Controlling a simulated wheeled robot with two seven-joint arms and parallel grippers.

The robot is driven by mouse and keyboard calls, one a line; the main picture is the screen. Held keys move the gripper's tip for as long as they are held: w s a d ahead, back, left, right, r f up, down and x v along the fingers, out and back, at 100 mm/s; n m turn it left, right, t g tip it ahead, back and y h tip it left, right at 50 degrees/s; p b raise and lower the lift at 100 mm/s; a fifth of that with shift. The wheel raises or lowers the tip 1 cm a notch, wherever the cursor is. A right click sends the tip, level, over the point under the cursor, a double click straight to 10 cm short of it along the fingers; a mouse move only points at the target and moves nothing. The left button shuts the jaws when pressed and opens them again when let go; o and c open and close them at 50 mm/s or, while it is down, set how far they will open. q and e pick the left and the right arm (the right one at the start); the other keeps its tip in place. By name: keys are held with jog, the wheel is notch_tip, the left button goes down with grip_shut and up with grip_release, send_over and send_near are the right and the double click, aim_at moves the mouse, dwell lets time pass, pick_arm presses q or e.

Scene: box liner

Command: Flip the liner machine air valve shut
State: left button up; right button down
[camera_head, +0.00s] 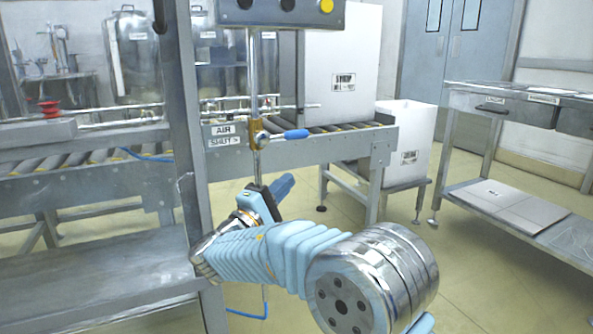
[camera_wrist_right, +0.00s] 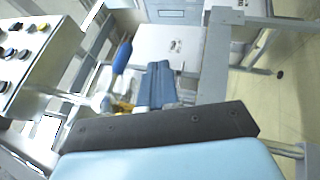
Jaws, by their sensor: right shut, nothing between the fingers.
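The air valve (camera_head: 259,138) sits on a thin vertical pipe beside a grey post. Its blue lever handle (camera_head: 297,134) points right, roughly level and across the pipe. The handle also shows in the right wrist view (camera_wrist_right: 122,57), with the brass valve body partly hidden. A sign reading AIR and SHUT (camera_head: 222,134) is just left of the valve. My right gripper (camera_head: 272,191) is shut and empty, below the valve and apart from the handle. Its fingers also show in the right wrist view (camera_wrist_right: 158,85). My left gripper is not in view.
A control box (camera_head: 282,12) with buttons hangs above the valve. A roller conveyor (camera_head: 330,140) runs behind it, carrying a white carton (camera_head: 340,65). Another white carton (camera_head: 409,140) stands behind to the right. A steel bench (camera_head: 500,105) is at the right.

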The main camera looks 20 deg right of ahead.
jog(key=shift+v, duration=2.15)
jog(key=shift+f, duration=0.1)
jog(key=s+d+f+n+g+y, duration=0.1)
jog(key=d+f+n+g+y, duration=0.2)
jog(key=f, duration=1)
jog(key=d+f+n+g+y, duration=0.15)
jog(key=f+y, duration=0.25)
jog(key=f, duration=1)
jog(key=s+f+m+g+y, duration=0.1)
jog(key=s+f+g+y, duration=0.5)
jog(key=f, duration=0.6)
jog(key=s+a+f+m+y, duration=0.5)
jog(key=s+a+f+m, duration=0.1)
jog(key=s+f, duration=0.25)
jog(key=s+a+f+m+y, duration=0.5)
jog(key=s+a+f+m, duration=0.1)
jog(key=s+f, duration=0.25)
notch_tip(320, 180, up, 15)
jog(key=s+m+p, duration=0.1)
jog(key=p, duration=1.4)
jog(key=shift+a+r, duration=0.15)
jog(key=shift+r, duration=0.05)
